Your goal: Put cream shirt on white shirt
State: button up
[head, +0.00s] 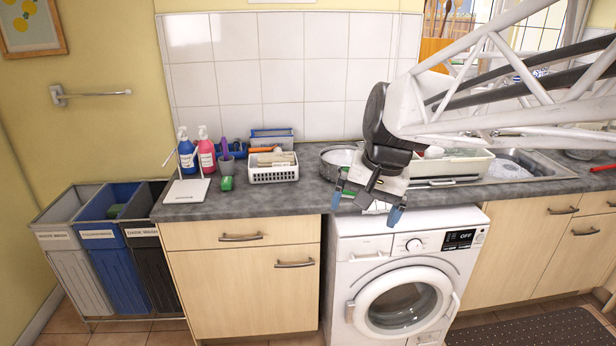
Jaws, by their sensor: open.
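My gripper (366,205) hangs over the front edge of the counter, above the washing machine, pointing down. Its two blue-tipped fingers are apart, so it is open. A pale, flat, cloth-like thing (392,187) lies on the counter edge behind and between the fingers, partly hidden by my gripper. I cannot tell whether it is the cream shirt, the white shirt or both. No other shirt can be made out. I cannot tell whether the fingers touch the pale thing.
A metal pot (338,158) and a white basket (274,172) stand left of my gripper. A white dish rack (455,168) and the sink (538,160) are to the right. The washing machine (402,265) is below. Laundry bins (75,232) stand at far left.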

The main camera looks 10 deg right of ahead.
aim_at(288, 155)
jog(key=s+d+f+n+t+h, duration=0.1)
jog(key=s+f, duration=0.6)
jog(key=s, duration=0.8)
jog(key=d+n+h, duration=0.1)
jog(key=n, duration=0.1)
jog(key=shift+s+d+n, duration=0.15)
jog(key=shift+s+n, duration=0.1)
jog(key=shift+n, duration=0.15)
dwell(0.8)
